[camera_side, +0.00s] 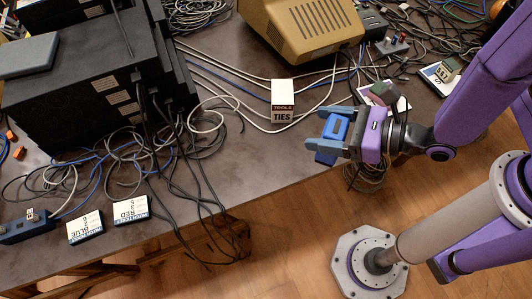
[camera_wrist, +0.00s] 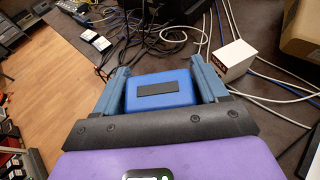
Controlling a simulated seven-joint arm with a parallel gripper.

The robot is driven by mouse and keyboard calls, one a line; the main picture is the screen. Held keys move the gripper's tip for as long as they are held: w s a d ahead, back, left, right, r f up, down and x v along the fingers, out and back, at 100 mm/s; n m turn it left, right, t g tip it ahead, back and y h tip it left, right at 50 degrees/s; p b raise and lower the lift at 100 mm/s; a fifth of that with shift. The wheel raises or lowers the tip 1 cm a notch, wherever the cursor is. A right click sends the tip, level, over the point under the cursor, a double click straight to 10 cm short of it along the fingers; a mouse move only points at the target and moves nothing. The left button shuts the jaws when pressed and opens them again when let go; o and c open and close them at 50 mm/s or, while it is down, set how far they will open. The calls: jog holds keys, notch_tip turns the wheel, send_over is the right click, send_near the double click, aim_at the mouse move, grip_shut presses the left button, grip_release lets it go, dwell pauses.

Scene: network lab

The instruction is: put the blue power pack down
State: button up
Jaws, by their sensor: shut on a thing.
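The blue power pack (camera_side: 337,128) is a small blue box with a dark panel. It also shows in the wrist view (camera_wrist: 160,100), where its top with a dark grey rectangle faces the camera. My gripper (camera_side: 333,134) is shut on it, with one blue-grey finger along each side. In the side view the pack is near the table's front edge, right of the middle. I cannot tell whether its underside touches the table (camera_side: 250,165) or hangs above it.
A white box marked TIES (camera_side: 282,104) stands just left of the pack. A tan device (camera_side: 300,35) stands behind. Black stacked units (camera_side: 85,95) fill the left, with tangled cables before them.

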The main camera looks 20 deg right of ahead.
jog(key=shift+w+a+f, duration=1.5)
jog(key=shift+a+f, duration=0.15)
jog(key=shift+f, duration=0.45)
jog(key=shift+w+a+f, duration=1.55)
jog(key=shift+a+f, duration=0.05)
jog(key=shift+f, duration=0.5)
jog(key=shift+w+a+f, duration=1.5)
jog(key=shift+a+f, duration=0.15)
jog(key=shift+f, duration=0.45)
jog(key=shift+f, duration=0.1)
jog(key=o, duration=1.4)
jog(key=shift+c, duration=0.2)
